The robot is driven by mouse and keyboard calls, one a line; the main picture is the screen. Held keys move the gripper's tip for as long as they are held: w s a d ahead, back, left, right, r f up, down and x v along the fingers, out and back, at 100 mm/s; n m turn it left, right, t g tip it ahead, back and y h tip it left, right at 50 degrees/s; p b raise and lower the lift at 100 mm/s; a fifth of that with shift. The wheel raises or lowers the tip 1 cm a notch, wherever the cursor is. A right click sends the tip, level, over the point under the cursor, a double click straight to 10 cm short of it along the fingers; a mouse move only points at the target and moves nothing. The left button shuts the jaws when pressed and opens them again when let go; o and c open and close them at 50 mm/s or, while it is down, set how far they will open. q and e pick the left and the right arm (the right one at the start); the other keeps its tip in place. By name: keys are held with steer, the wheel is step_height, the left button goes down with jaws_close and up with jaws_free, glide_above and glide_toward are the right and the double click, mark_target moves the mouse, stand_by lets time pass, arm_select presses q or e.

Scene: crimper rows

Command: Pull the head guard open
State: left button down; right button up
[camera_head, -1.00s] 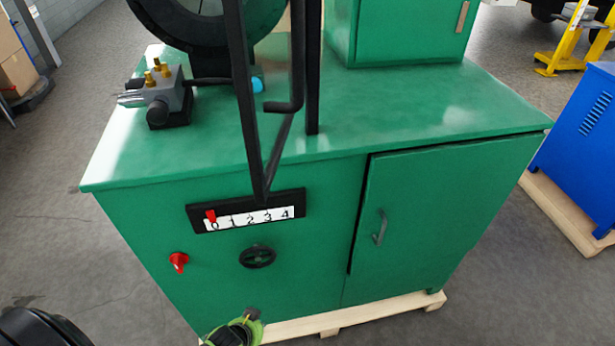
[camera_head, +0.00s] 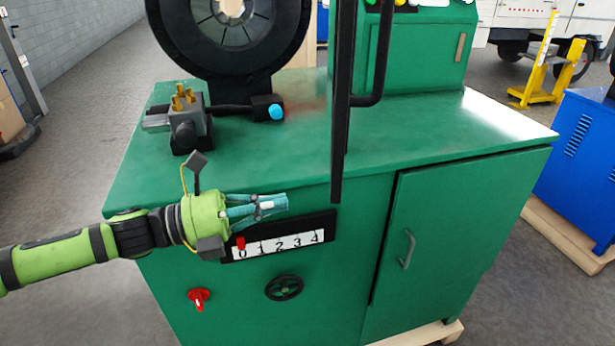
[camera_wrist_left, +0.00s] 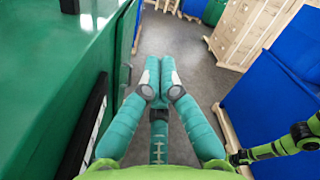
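The head guard (camera_head: 343,110) is a frame of dark bars standing upright in front of the machine's green top, with a bent bar on its right side. Its upper part is cut off by the picture edge. Behind it to the left is the black ring-shaped crimper head (camera_head: 291,38). My left gripper (camera_head: 284,203) is in front of the cabinet, just above the number scale and to the left of the guard's lower end, apart from it. In the left wrist view its teal fingertips (camera_wrist_left: 160,75) meet with nothing between them. My right gripper is not clearly seen.
A number scale (camera_head: 281,246), a red knob (camera_head: 199,297) and a black handwheel (camera_head: 285,288) sit on the cabinet front. A grey valve block with brass fittings (camera_head: 183,120) stands on the top. A blue cabinet (camera_head: 580,140) is at the right.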

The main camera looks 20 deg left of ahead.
arm_select(q)
steer(key=s+a+r+m+g+h, duration=0.2)
steer(key=s+a+r+m+g, duration=0.35)
steer(key=s+r+m, duration=0.55)
steer(key=w+d+p, duration=0.2)
steer(key=d+p, duration=0.3)
steer(key=d, duration=0.1)
steer(key=w+d+m+p, duration=0.1)
steer(key=w+d+p, duration=0.1)
steer(key=d+p, duration=0.3)
steer(key=x, duration=0.2)
steer(key=shift+d, duration=0.3)
